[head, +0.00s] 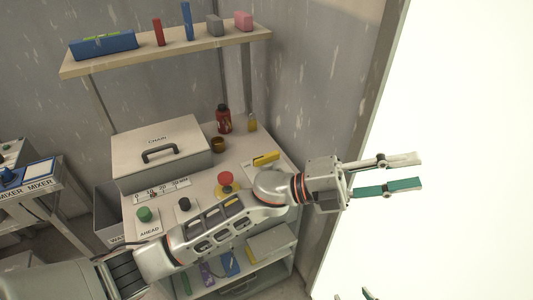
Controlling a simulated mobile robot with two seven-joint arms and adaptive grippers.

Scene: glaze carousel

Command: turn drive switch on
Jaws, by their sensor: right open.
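No label reading drive shows. A black knob (184,204) stands on a pale box on the bench, and its own label and position cannot be read. To its left is a green button (145,214) marked AHEAD; to its right is a red mushroom button (226,179). My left arm crosses in front of the bench and hides part of it. My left gripper (420,170) is open and empty, its fingers apart, to the right of the bench and away from the controls. My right gripper (354,295) shows only its fingertips at the bottom edge; they are apart.
A grey CHAIN box (160,152) with a handle stands on the bench (205,176). Behind are a red bottle (223,119) and a brown jar (217,145). A wall shelf (165,53) holds several blocks. A MIXER panel (38,172) is at far left. The right side is bright and empty.

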